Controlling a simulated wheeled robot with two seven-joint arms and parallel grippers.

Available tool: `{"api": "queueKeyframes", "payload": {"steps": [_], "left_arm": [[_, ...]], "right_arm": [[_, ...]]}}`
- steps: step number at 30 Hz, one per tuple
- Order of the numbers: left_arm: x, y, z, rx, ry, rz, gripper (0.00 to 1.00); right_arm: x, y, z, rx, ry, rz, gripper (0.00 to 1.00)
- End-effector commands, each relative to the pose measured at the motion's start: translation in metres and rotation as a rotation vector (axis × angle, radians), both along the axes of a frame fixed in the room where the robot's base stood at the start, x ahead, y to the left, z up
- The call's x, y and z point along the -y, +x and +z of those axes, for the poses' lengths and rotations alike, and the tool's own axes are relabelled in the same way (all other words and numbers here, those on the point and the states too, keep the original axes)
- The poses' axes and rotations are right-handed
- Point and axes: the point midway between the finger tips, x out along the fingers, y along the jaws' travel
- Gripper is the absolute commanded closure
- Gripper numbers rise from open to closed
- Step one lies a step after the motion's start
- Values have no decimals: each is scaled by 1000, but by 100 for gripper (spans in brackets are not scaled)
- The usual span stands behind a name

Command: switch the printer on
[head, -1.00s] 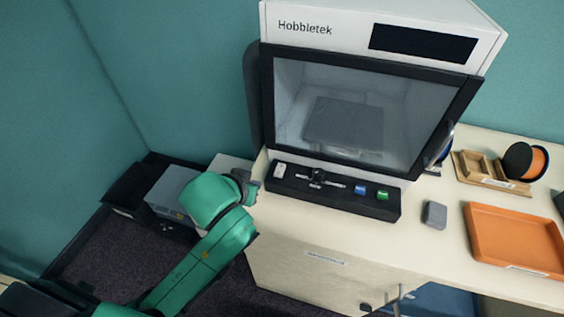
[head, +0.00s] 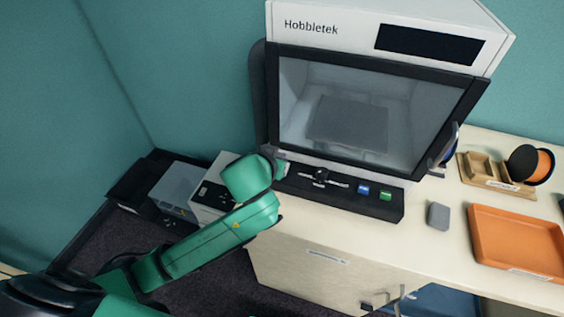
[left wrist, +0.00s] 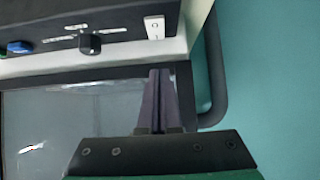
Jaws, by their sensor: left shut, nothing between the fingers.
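The printer (head: 311,28) is a white and black cabinet marked Hobbletek with a windowed door. Its display (head: 430,44) is dark. A black control strip (head: 330,197) along its base holds a dial (head: 320,175), a blue button (head: 364,188) and a green button (head: 385,194). A white rocker switch (left wrist: 155,27) shows in the left wrist view at the strip's end, just beyond the fingertips. My left gripper (head: 281,169) is shut and empty at the strip's left end, hiding the switch in the head view. The wrist view shows its closed fingers (left wrist: 158,75) pointing at the switch; contact is unclear.
The printer stands on a pale wooden cabinet (head: 320,235). To the right are a small grey block (head: 438,216), an orange tray (head: 515,211) and a wooden holder (head: 481,186) beside a black and orange spool (head: 530,165). A teal wall stands behind and left.

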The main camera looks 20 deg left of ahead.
Motion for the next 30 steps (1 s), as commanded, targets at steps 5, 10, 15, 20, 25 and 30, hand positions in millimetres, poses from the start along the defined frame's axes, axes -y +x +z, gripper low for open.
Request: {"api": "queueKeyframes", "payload": {"steps": [5, 10, 15, 20, 25, 30], "left_arm": [[1, 22, -27, -5, 2, 0, 100], [2, 25, -50, -3, 1, -1, 100], [2, 26, -56, 0, -1, -1, 100], [2, 25, -55, 0, -1, -1, 100], [3, 30, -62, -4, -6, 3, 100], [2, 29, -61, -1, 0, 0, 100]], "right_arm": [[0, 0, 8, 0, 0, 0, 5], [0, 0, 11, 0, 0, 0, 5], [0, 0, 11, 0, 0, 0, 5], [0, 0, 11, 0, 0, 0, 5], [0, 0, 13, 1, 0, 0, 5], [0, 0, 12, 1, 1, 0, 5]]}}
